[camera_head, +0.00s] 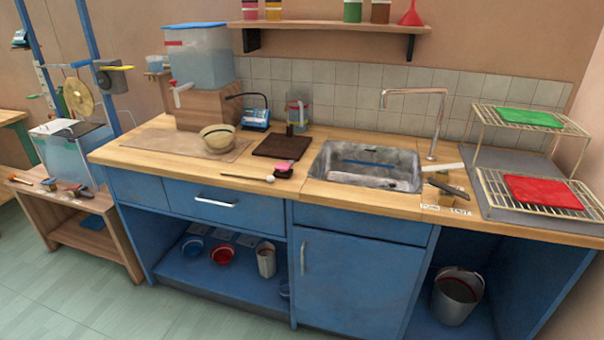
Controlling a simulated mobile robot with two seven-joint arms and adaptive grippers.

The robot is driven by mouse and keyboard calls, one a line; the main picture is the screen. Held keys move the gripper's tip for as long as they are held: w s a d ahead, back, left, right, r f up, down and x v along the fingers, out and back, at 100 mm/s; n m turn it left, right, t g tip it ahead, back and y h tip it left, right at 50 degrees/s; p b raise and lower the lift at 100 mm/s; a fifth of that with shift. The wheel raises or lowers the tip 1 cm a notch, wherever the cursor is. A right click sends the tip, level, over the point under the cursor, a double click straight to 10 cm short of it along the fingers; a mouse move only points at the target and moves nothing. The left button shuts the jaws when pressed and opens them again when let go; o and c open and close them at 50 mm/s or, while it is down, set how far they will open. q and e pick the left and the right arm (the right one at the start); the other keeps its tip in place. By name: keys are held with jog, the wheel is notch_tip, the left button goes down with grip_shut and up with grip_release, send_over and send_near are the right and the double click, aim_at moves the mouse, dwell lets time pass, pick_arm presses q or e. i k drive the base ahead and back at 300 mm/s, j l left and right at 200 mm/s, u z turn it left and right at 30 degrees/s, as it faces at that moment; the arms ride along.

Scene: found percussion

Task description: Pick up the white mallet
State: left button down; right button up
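A thin mallet-like stick with a small white ball end (224,175) lies on the wooden counter (330,196), near its front edge and left of the sink. Its right end meets or passes close to a small dark object, and I cannot tell whether they touch. Neither of my grippers shows in the head view.
A pink and black item (284,170) and a dark brown board (281,147) lie just right of and behind the stick. A pale bowl (218,138) stands behind it. The sink (366,166) is to the right. The counter front around the stick is mostly clear.

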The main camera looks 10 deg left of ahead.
aim_at(270, 179)
jog(key=i+j+z, duration=0.35)
jog(key=j, duration=0.4)
jog(key=j+z, duration=0.35)
jog(key=j, duration=0.45)
jog(key=j+z, duration=0.35)
jog(key=j, duration=0.5)
jog(key=i, duration=0.05)
